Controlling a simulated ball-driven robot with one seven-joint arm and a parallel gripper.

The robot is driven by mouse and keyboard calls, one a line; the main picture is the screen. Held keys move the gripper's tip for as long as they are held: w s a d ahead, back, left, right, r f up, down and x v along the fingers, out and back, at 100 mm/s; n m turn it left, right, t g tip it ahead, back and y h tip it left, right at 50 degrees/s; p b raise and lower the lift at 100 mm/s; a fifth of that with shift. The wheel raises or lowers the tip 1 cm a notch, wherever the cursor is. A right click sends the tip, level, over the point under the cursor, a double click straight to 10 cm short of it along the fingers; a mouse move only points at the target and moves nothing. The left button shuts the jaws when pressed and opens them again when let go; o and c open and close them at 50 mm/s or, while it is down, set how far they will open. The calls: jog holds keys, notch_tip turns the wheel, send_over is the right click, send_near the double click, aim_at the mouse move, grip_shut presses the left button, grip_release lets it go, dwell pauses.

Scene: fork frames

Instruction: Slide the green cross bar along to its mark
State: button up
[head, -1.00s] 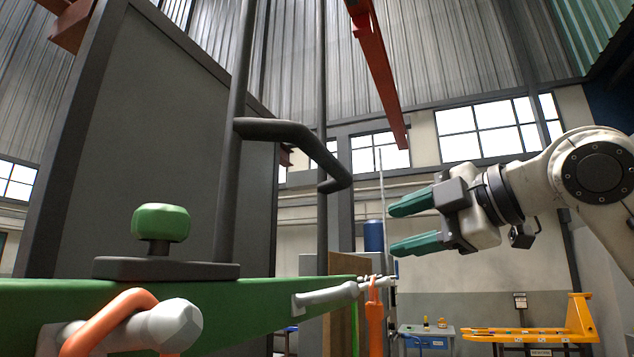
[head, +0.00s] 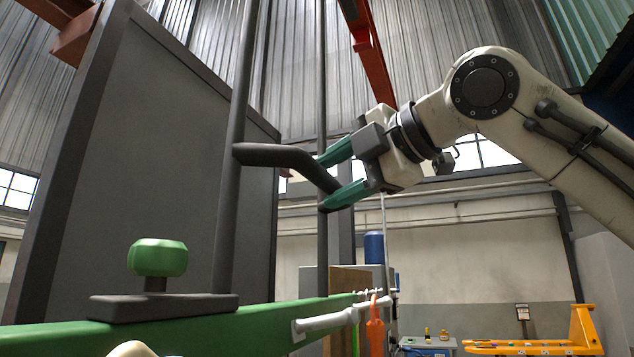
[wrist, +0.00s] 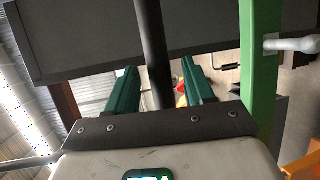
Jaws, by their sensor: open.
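The green cross bar (head: 218,331) runs along the bottom of the head view and away to the right. It also stands as a green strip (wrist: 259,75) at the right of the wrist view. A dark bent handle (head: 283,156) sticks out from the dark upright posts above the bar. My gripper (head: 321,184) is open, its green fingers above and below the handle's outer part. In the wrist view a dark rod (wrist: 154,55) passes between the fingers, with visible gaps on both sides. I cannot make out a mark.
A green knob (head: 159,257) sits on a dark plate (head: 165,306) on the bar. A big grey panel (head: 165,150) stands behind the posts. A grey rod (head: 325,322) and an orange piece (head: 375,327) are at the bar's side. A yellow pallet truck (head: 575,335) is far right.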

jog(key=shift+p+x, duration=0.3)
jog(key=shift+x, duration=1.8)
jog(key=shift+f, duration=0.1)
grip_shut()
